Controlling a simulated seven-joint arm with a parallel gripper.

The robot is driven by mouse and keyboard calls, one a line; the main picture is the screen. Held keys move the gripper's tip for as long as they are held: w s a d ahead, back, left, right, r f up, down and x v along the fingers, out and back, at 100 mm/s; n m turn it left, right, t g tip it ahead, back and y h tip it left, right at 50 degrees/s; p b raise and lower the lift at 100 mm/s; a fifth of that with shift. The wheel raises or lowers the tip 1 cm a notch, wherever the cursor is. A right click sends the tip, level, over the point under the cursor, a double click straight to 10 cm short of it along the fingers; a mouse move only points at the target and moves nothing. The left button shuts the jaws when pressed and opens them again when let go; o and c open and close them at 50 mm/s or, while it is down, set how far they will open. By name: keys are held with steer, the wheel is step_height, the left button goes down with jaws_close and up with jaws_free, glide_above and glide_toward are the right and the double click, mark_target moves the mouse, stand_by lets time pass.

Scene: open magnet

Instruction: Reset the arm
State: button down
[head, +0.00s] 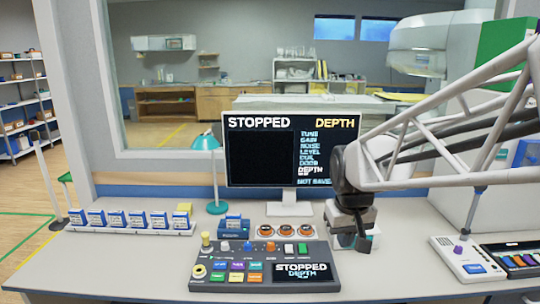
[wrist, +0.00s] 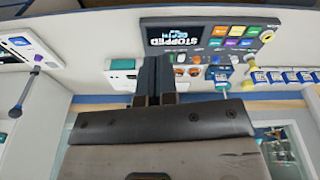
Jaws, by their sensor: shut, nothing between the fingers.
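My gripper (head: 364,243) is at the end of my arm, which reaches in from the right in the head view. It points down above the desk, to the right of the control console (head: 232,283). In the wrist view my gripper (wrist: 153,62) shows its two dark fingers pressed together with nothing between them. The console carries several coloured buttons and a small screen reading STOPPED and DEPTH. The monitor (head: 260,160) behind it also reads STOPPED and DEPTH, over a list of words. The desk surface just under my gripper is partly hidden by it.
A row of blue-and-white cartridges (head: 137,219) stands at the back left. Three orange-topped round pieces (head: 287,231) sit behind the console, beside a blue block (head: 234,227). A teal lamp (head: 206,143) stands left of the monitor. A white panel (head: 466,262) lies at right. The front-left desk is clear.

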steer(key=s+d+f+m, duration=0.1)
steer(key=s+d+m, duration=0.1)
steer(key=s, duration=1.7)
steer(key=shift+s+f+t, duration=0.3)
steer(key=shift+s+t, duration=0.05)
steer(key=shift+t, duration=0.05)
stand_by(0.9)
